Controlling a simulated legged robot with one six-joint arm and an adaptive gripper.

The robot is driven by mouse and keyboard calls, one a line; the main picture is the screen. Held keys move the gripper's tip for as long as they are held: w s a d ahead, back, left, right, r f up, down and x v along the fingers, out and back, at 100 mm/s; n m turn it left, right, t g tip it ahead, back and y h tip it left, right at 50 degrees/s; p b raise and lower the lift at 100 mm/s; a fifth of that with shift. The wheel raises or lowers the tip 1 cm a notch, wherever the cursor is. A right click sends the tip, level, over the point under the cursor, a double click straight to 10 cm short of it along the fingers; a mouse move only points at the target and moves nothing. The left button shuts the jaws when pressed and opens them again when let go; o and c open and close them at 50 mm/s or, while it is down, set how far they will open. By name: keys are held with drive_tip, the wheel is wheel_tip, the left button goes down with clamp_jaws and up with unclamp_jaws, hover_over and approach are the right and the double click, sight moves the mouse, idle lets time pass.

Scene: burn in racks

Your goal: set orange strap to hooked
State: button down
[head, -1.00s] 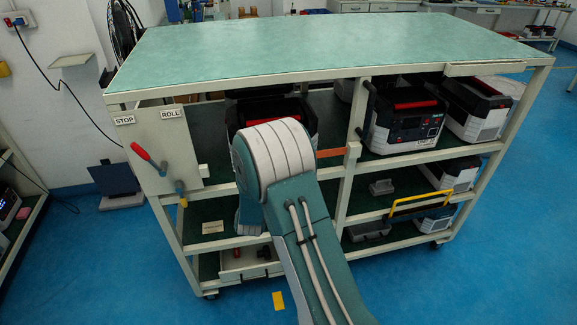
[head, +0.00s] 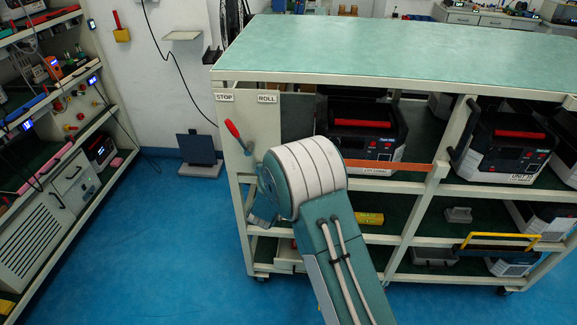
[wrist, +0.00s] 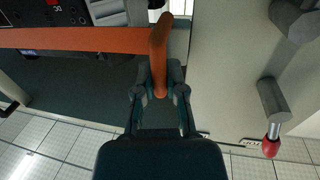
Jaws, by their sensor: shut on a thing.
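The orange strap (head: 400,165) runs level across the upper shelf opening of the cart, from the middle post to behind my arm. In the wrist view the orange strap (wrist: 75,40) comes in from the left and ends in an upright orange end piece (wrist: 160,45). My gripper (wrist: 160,80) is shut on this end piece, one finger on each side. A small pale rounded part (wrist: 155,14) shows just behind its top. I cannot tell whether the strap touches a hook. In the head view my arm hides the gripper and the strap end.
The cart's left panel carries a red-handled lever (head: 236,133), whose red knob (wrist: 270,148) shows right of my gripper. Power units (head: 362,125) stand on the shelf behind the strap. A shelf rack (head: 60,190) stands at the left. Blue floor (head: 180,240) lies open between.

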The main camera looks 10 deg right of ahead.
drive_tip(key=shift+w+a, duration=0.1)
drive_tip(key=shift+a, duration=0.1)
drive_tip(key=c, duration=0.8)
unclamp_jaws()
drive_tip(key=shift+o, duration=0.6)
drive_tip(key=shift+a, duration=0.15)
drive_tip(key=v, duration=1.2)
drive_tip(key=shift+a, duration=0.1)
